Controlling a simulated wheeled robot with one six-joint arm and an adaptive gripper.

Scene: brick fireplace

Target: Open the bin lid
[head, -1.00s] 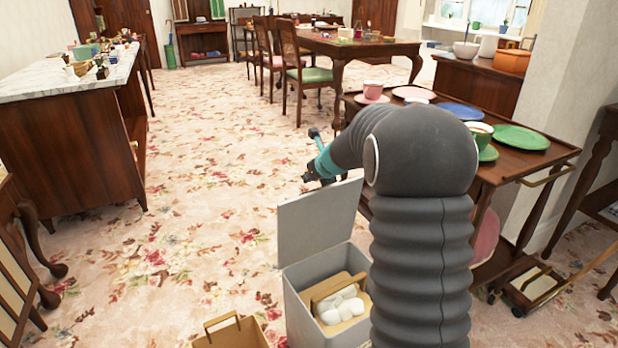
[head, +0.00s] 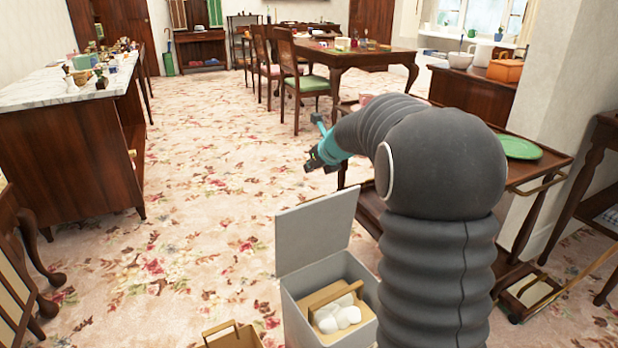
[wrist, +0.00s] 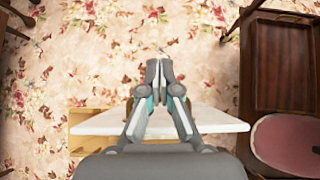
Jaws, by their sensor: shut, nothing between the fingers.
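The grey bin (head: 300,308) stands on the carpet in front of me. Its lid (head: 315,232) is raised and stands upright at the bin's back edge, so the inside shows. A tan container with white rounded items (head: 337,315) lies inside the bin. My gripper (head: 312,163) is above and beyond the lid, apart from it in the head view. In the wrist view my gripper (wrist: 159,68) has its fingers together and empty. The pale edge of the lid (wrist: 215,122) shows below the fingers there.
A tan box with a handle (head: 233,337) is on the floor left of the bin. A wooden trolley (head: 540,178) with a green plate (head: 519,148) stands at the right. A marble-topped cabinet (head: 70,160) is at the left. The middle carpet is clear.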

